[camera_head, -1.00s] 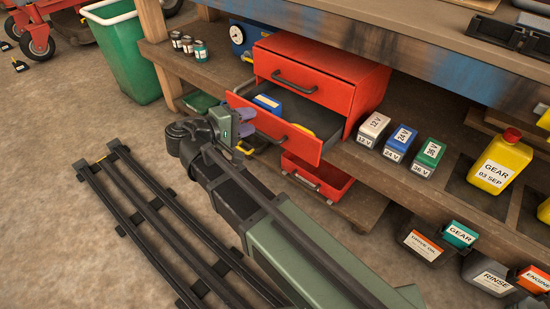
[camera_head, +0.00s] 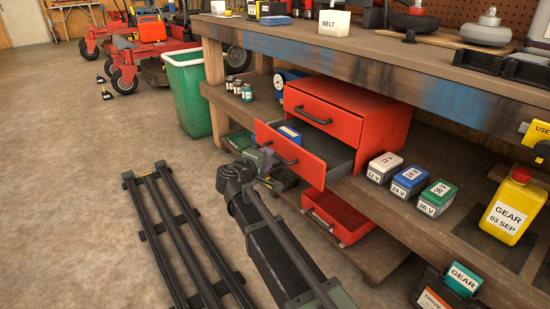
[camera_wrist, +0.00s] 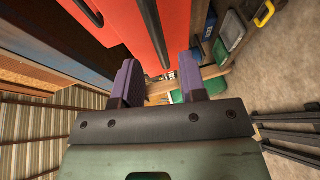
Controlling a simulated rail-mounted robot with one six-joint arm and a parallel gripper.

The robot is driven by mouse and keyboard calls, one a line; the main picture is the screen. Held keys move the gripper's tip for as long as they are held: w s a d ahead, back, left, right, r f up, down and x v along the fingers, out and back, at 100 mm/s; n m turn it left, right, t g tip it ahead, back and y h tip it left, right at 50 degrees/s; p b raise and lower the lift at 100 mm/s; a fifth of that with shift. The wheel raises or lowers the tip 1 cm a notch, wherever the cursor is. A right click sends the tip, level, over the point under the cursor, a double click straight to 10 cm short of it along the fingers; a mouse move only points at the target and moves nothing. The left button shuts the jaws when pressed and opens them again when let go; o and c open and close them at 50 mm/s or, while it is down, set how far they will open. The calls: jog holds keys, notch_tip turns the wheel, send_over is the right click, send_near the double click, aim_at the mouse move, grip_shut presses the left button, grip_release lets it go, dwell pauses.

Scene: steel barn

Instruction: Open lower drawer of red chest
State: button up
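The red chest (camera_head: 375,130) stands on the bench's shelf. Its upper drawer (camera_head: 318,106) is shut. Its lower drawer (camera_head: 308,163) is pulled well out, with its dark inside and a blue item (camera_head: 290,133) showing. The lower drawer's black handle (camera_head: 280,157) is on its front.
A red open bin (camera_head: 340,217) sits below the chest. Labelled batteries (camera_head: 408,180) stand right of the chest, and small cans (camera_head: 240,90) stand left on the shelf. A green tub (camera_head: 188,95) and black floor rails (camera_head: 185,230) are to the left. The floor between is clear.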

jog(key=x, duration=0.5)
jog(key=shift+d+f+b, duration=0.1)
jog(key=shift+b, duration=0.2)
grip_shut()
